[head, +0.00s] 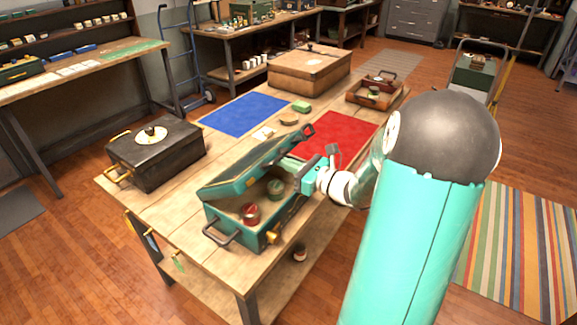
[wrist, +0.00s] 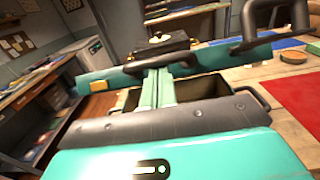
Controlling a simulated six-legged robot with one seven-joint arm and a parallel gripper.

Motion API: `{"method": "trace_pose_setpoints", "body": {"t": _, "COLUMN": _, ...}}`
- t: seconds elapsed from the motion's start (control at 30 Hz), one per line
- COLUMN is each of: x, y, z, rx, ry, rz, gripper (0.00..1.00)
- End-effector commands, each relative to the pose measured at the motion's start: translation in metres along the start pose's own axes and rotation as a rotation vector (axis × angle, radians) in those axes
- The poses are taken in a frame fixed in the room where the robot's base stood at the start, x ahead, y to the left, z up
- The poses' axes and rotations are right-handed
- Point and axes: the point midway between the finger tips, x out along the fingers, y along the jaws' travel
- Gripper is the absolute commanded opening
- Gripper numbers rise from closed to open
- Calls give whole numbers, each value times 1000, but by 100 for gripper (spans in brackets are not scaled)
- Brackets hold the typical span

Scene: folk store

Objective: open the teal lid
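The teal box (head: 237,236) stands near the front edge of the wooden table. Its teal lid (head: 240,172) is partly raised and tilted, with the dark interior showing below. A red can (head: 250,213) and a green can (head: 275,188) are inside. In the wrist view the lid (wrist: 215,57) crosses the picture, with a dark handle (wrist: 273,20) on it. My gripper (head: 296,167) is at the right side of the opening, by the lid. In the wrist view its pale green fingers (wrist: 157,72) are together, reaching to the lid's edge; contact is unclear.
A black box (head: 160,160) stands at the table's left. A blue mat (head: 245,113) and a red mat (head: 345,132) lie behind the teal box. A brown case (head: 308,75) and a wooden tray (head: 376,97) are at the far end. Small items lie between the mats.

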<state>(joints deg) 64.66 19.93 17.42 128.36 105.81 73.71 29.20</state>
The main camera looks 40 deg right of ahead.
Motion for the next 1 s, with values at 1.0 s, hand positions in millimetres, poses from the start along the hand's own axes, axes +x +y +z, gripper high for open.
{"method": "trace_pose_setpoints", "body": {"t": 1.0, "x": 10, "y": 0, "z": 16, "rx": -1, "ry": -1, "rz": 0, "gripper": 0}}
